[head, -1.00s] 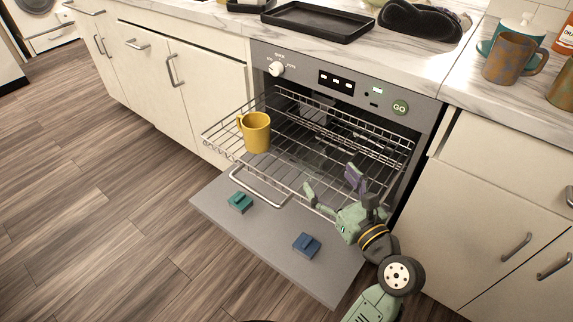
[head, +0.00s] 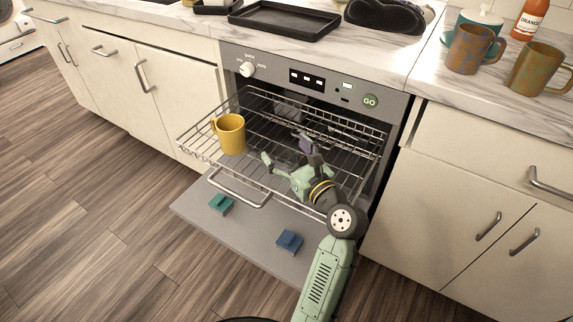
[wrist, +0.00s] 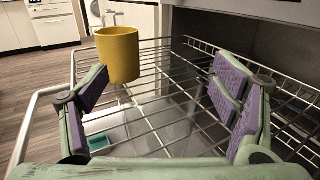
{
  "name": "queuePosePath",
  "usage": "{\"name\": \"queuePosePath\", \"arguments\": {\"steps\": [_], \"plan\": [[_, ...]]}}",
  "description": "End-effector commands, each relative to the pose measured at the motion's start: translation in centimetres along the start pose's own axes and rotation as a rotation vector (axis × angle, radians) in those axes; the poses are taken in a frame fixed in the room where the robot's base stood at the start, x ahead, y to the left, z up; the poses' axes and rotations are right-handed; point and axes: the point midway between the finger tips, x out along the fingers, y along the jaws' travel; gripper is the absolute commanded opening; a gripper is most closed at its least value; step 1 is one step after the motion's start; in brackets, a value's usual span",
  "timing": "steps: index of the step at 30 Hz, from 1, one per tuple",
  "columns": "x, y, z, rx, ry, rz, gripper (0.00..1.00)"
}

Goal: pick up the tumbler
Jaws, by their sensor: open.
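A yellow mug with a handle (head: 231,135) stands upright on the left part of the pulled-out oven rack (head: 185,140). It also shows in the wrist view (wrist: 118,55), beyond my left finger. My gripper (head: 286,152) is open over the rack, right of the mug and apart from it. In the wrist view my spread fingers (wrist: 160,88) have purple pads. A faint, pale, see-through shape (wrist: 175,122) shows between them; I cannot tell whether it is a clear tumbler. No other tumbler is clearly visible.
The oven door (head: 245,228) is folded down, with a teal block (head: 221,204) and a blue block (head: 289,241) on it. The rack's wire rails surround my gripper. Above are a black tray (head: 285,20) and patterned mugs (head: 540,70) on the counter. Floor at left is clear.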

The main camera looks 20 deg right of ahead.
Motion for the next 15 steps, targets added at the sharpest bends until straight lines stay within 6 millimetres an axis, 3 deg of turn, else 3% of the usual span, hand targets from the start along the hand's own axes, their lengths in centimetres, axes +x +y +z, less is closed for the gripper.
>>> {"name": "queuePosePath", "arguments": {"steps": [2, 15], "plan": [[-0.03, 0.00, -0.02, 0.000, 0.000, 0.000, 0.80], [-0.06, 0.01, -0.01, 0.000, 0.000, 0.000, 0.51]]}}
